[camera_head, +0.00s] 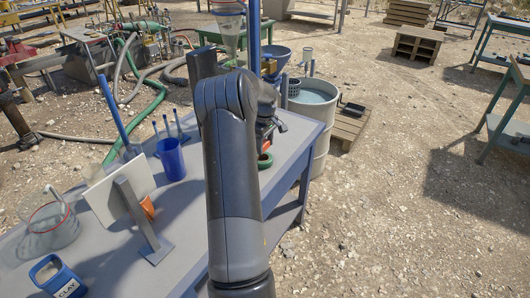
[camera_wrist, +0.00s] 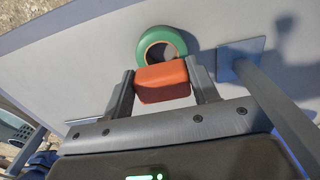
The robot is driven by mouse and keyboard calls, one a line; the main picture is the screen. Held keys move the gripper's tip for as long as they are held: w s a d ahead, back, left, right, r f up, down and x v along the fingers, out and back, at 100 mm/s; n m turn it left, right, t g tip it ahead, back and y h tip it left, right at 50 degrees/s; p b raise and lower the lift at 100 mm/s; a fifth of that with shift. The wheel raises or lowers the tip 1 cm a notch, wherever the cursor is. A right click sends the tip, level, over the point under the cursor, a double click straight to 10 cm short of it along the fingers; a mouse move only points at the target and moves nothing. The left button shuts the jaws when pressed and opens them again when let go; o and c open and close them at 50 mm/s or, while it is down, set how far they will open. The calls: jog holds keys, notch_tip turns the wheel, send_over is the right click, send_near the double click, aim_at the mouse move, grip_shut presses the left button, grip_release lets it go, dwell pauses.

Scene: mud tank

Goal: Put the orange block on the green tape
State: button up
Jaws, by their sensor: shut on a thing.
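The orange block (camera_wrist: 162,82) is held between the two fingers of my gripper (camera_wrist: 161,78) in the wrist view. The green tape (camera_wrist: 175,36) is a ring lying on the grey table just beyond the block. The block overlaps the near edge of the ring in this view; I cannot tell whether they touch or how high the block is. In the head view the green tape (camera_head: 265,160) shows at the table's right side, partly hidden by my arm. My gripper is mostly hidden behind my arm there.
A grey post on a square base (camera_wrist: 241,60) stands right of the tape. On the table (camera_head: 187,205) are a blue cup (camera_head: 170,160), a white panel (camera_head: 103,198), a clear beaker (camera_head: 50,228) and a blue clay container (camera_head: 58,278). A water-filled barrel (camera_head: 322,115) stands beyond the table.

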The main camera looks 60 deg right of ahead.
aim_at(265, 143)
jog(key=shift+f, duration=2)
jog(key=shift+f, duration=0.1)
jog(key=o, duration=1)
notch_tip(265, 143, up, 12)
jog(key=shift+r, duration=0.1)
